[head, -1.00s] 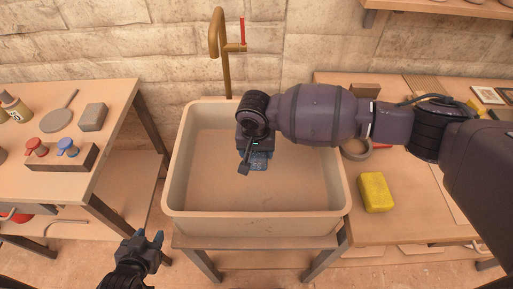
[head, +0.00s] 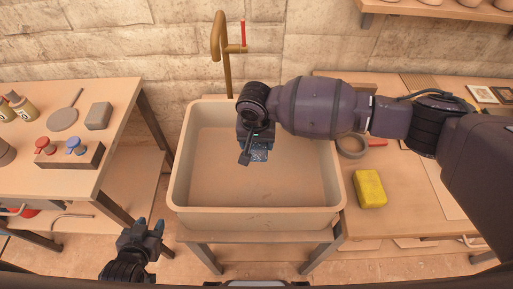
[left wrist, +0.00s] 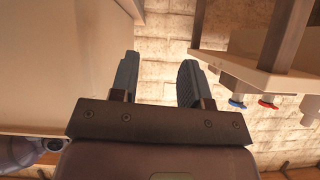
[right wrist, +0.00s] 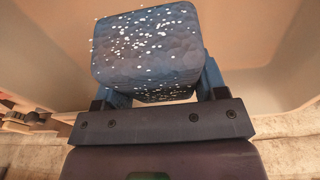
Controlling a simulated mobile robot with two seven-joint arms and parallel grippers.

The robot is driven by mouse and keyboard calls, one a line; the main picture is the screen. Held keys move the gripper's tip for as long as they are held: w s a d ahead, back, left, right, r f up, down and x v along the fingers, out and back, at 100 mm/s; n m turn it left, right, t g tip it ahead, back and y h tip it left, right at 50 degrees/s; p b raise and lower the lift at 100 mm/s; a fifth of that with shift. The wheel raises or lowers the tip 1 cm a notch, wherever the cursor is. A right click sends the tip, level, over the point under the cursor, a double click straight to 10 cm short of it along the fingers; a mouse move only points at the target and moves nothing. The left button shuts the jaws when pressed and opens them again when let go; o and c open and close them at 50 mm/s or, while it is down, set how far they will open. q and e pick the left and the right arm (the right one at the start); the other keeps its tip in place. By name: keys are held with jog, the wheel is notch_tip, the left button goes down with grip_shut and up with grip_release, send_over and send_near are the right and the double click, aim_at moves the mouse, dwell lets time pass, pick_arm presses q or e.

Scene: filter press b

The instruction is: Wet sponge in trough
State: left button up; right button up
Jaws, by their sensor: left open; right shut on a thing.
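The trough (head: 185,205) is a deep beige basin in the middle of the head view, with a brass tap (head: 218,45) behind it. My right gripper (head: 257,148) is over the trough, shut on a blue sponge (head: 260,155). In the right wrist view the sponge (right wrist: 150,45) fills the jaws and carries many white specks. Whether it touches the trough floor I cannot tell. A yellow sponge-like block (head: 370,188) lies on the right table. My left gripper (head: 146,228) is open and empty, low in front of the trough's left side.
The right table (head: 400,205) holds a tape roll (head: 352,146). The trough floor looks otherwise clear.

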jog(key=shift+r+p, duration=1.5)
jog(key=shift+r, duration=0.05)
jog(key=shift+r+p, duration=0.75)
jog(key=shift+p, duration=0.15)
jog(key=shift+r, duration=1.15)
pick_arm(q)
jog(key=r, duration=0.1)
jog(key=s+r, duration=0.1)
jog(key=r, duration=0.1)
jog(key=shift+s+a+g, duration=0.1)
jog(key=shift+s+g, duration=0.1)
jog(key=shift+g, duration=0.1)
pick_arm(e)
jog(key=shift+r, duration=0.1)
pick_arm(q)
jog(key=shift+w+r, duration=0.1)
pick_arm(e)
jog(key=shift+r, duration=0.1)
jog(key=shift+r, duration=1.9)
